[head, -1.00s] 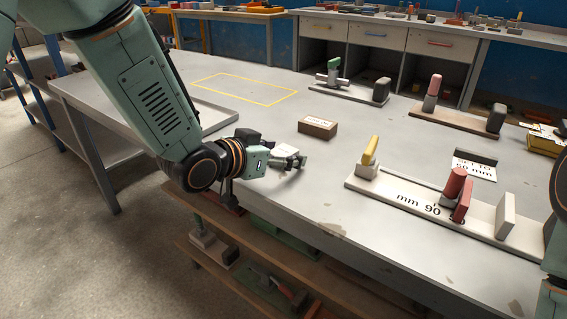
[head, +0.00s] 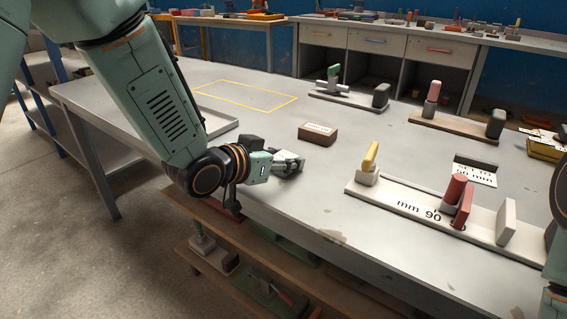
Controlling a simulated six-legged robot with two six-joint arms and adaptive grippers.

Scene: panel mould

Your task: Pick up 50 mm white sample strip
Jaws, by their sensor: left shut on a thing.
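My left gripper (head: 290,165) is low over the front left part of the grey table (head: 330,205), with its fingers shut. The white sample strip is between the fingers and mostly hidden by them; only a small pale patch shows there. I cannot tell whether the strip still touches the table. My right gripper is out of view; only part of my right arm shows at the right edge.
A brown block with a white label (head: 318,133) lies just behind the left gripper. To the right stands a white gauge board (head: 400,200) marked "mm 90" with yellow, red and white pieces. A shallow grey tray (head: 215,121) and a yellow-outlined area lie at back left.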

